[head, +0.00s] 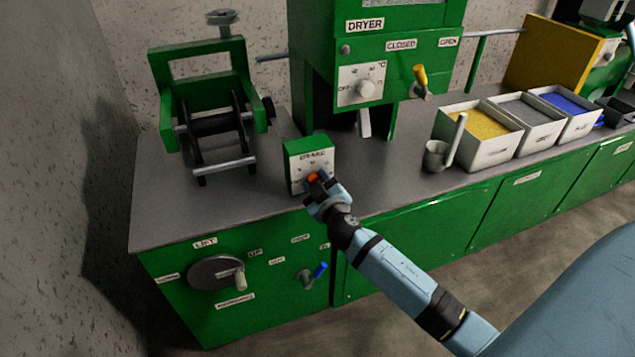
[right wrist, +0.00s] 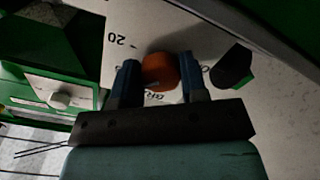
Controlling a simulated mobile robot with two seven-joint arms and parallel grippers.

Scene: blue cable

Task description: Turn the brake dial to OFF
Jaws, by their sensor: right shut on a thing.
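The brake box (head: 309,160) is a small green box with a white face plate marked BRAKE, standing on the grey counter near its front edge. Its orange dial (head: 313,177) is mostly hidden behind my right gripper (head: 319,186) in the head view. In the right wrist view the orange dial (right wrist: 159,71) sits between the two blue fingers of my right gripper (right wrist: 157,80), which is shut on it. A 20 mark shows on the white plate (right wrist: 130,25) there; the dial's pointer setting cannot be read. My left gripper is not in view.
The dryer (head: 365,60) with its own white dial stands behind. A green frame with rollers (head: 205,110) is at left. A grey cup (head: 437,155) and bins of granules (head: 480,130) stand at right. A lift wheel (head: 213,272) and blue-handled lever (head: 317,272) are on the counter's front.

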